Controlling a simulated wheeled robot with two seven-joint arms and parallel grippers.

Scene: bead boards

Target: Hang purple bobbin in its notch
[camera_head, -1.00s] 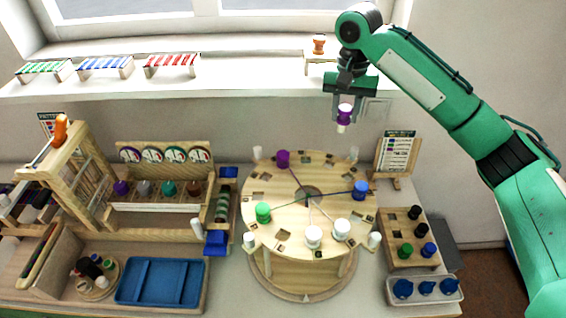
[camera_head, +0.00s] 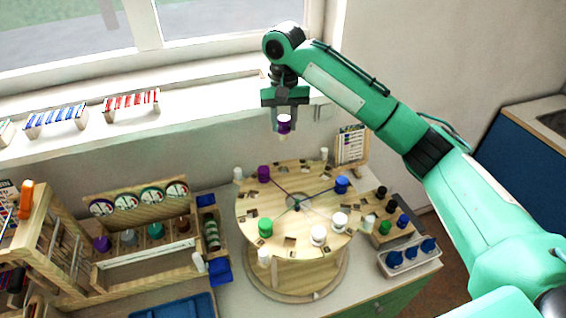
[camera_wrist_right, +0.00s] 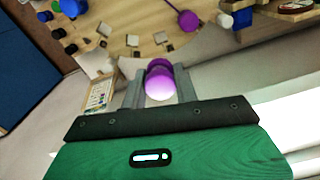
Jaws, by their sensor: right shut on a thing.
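A purple-and-white bobbin (camera_head: 284,125) is held upright between the fingers of my right gripper (camera_head: 285,117), in the air behind the round wooden board. It also shows in the right wrist view (camera_wrist_right: 159,80), between the two grey fingers. The round wooden board (camera_head: 285,222) has square notches around its rim. Another purple bobbin (camera_head: 264,173) sits at its back left, with a blue bobbin (camera_head: 341,184), a green bobbin (camera_head: 265,228) and white bobbins (camera_head: 318,235) around it. Threads run from several bobbins to the centre. My left gripper is not in view.
A wooden rack (camera_head: 152,257) with coloured bobbins and round dials stands at left. A small card stand (camera_head: 351,145) is behind the board. A bobbin block (camera_head: 381,232) and a white tray (camera_head: 411,257) stand at right. The windowsill (camera_head: 215,97) is behind.

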